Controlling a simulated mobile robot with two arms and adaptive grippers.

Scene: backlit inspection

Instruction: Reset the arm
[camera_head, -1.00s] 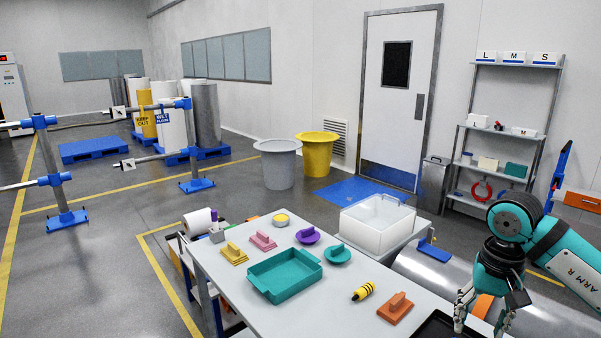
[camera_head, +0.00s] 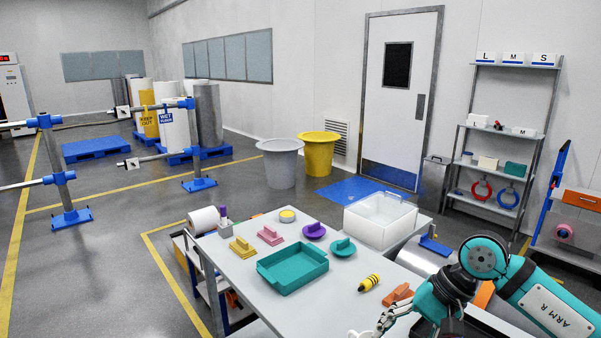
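My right arm comes in from the lower right, in teal and black. Its gripper (camera_head: 398,329) hangs low over the front right of the table (camera_head: 345,312), with its fingers spread and nothing seen between them. The fingertips are close to the bottom edge of the picture and partly cut off. An orange-brown block with a handle (camera_head: 398,294) lies just behind the gripper, partly covered by it. My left arm and gripper are not in view.
The table holds a teal tray (camera_head: 292,268), a yellow-black striped piece (camera_head: 369,283), yellow (camera_head: 242,247), pink (camera_head: 270,235), purple (camera_head: 314,230) and teal (camera_head: 342,247) handled pieces. A white bin (camera_head: 380,219) stands behind. The table's front middle is clear.

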